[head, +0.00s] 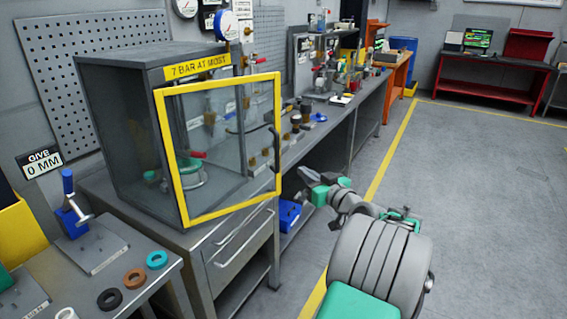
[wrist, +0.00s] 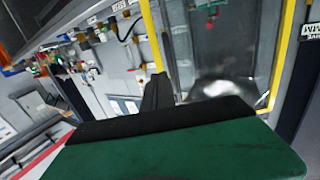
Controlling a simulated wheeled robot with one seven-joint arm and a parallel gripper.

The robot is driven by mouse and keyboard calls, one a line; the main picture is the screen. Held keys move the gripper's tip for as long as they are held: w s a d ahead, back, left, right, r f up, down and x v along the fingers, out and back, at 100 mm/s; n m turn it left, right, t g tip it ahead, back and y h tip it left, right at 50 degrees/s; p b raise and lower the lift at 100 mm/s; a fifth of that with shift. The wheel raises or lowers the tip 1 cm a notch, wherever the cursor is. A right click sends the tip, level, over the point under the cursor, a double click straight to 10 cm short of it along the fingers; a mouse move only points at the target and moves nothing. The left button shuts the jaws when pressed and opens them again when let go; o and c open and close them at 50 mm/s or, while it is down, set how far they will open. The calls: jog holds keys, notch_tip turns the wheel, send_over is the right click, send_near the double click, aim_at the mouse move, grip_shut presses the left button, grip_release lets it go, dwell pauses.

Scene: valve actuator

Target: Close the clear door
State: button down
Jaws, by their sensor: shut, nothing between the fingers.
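The clear door (head: 225,140) has a yellow frame and a dark upright handle (head: 275,149) on its right side. It stands partly open, its right edge swung out from the grey cabinet (head: 115,130). My gripper (head: 305,184) is to the right of and below the handle in the head view. It is shut and empty.
A red-handled valve (head: 188,170) is inside the cabinet. A long workbench (head: 345,115) with fittings runs behind the door. A side table (head: 95,255) with rings and a blue-handled clamp is at lower left. The floor (head: 470,190) at right is clear.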

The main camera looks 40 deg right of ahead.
jog(key=w+d+p, duration=0.2)
jog(key=w+p, duration=0.2)
jog(key=w, duration=0.9)
jog(key=shift+w+d+r+p, duration=0.15)
jog(key=shift+d+p, duration=0.2)
jog(key=shift+d, duration=0.05)
